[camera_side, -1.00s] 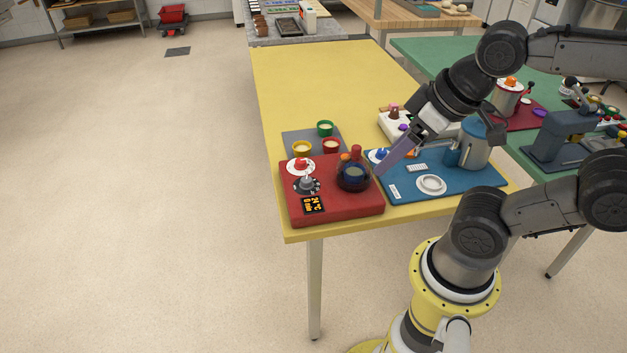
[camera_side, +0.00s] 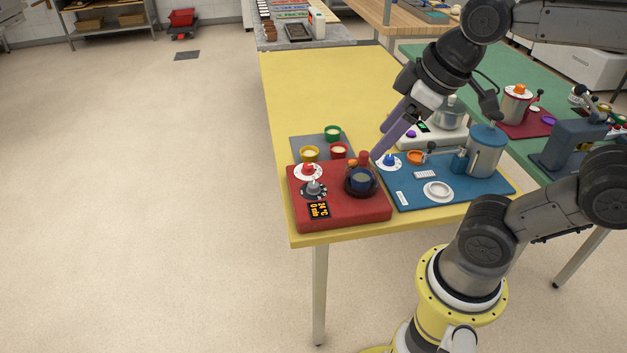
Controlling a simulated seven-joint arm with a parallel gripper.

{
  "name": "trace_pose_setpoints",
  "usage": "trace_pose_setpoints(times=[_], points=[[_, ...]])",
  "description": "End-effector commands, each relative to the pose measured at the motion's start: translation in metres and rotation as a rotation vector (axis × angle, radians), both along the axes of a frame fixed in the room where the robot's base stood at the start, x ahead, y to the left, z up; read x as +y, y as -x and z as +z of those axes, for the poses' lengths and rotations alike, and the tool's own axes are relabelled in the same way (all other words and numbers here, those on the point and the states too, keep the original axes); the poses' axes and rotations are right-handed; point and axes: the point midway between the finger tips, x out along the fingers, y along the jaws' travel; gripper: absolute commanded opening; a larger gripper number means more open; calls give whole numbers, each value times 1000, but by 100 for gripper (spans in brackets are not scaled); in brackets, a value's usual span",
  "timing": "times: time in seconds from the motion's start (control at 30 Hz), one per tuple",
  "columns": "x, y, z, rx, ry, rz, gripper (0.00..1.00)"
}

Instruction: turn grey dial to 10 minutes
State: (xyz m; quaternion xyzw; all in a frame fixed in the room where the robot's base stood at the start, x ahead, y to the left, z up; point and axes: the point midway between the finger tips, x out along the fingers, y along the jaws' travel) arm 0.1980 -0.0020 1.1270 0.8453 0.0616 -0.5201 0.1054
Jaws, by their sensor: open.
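The grey dial (camera_side: 314,188) sits on a black-marked round scale at the left of the red unit (camera_side: 345,215), near the front of the yellow table. A small display (camera_side: 318,210) in front of it shows orange figures that look like 24 °C and 0 min. A red dial (camera_side: 308,169) on a white disc is just behind the grey one. My gripper (camera_side: 379,153) has purple fingers and points down to the left, above the unit's right rear, apart from the grey dial. It is open and holds nothing that I can see.
A dark round vessel (camera_side: 361,180) stands on the red unit, right of the dials. Red, yellow and green cups sit on a grey mat (camera_side: 313,144) behind. A blue board (camera_side: 465,185) with a blue-lidded pot (camera_side: 487,152) lies to the right. The table's left rear is clear.

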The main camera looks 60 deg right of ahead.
Motion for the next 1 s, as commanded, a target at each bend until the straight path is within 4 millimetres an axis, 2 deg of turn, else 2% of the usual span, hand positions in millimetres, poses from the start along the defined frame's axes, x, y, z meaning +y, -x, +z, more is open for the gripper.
trace_pose_setpoints(times=[0.13,0.27,0.43,0.6,0.77,1.0], points=[[-6,-36,8,67,38,64,72],[-14,-75,6,141,65,119,72],[-28,-125,-12,248,77,168,72],[-44,-165,-47,353,63,177,72],[-55,-182,-78,427,42,159,72],[-60,-182,-101,472,28,147,72]])
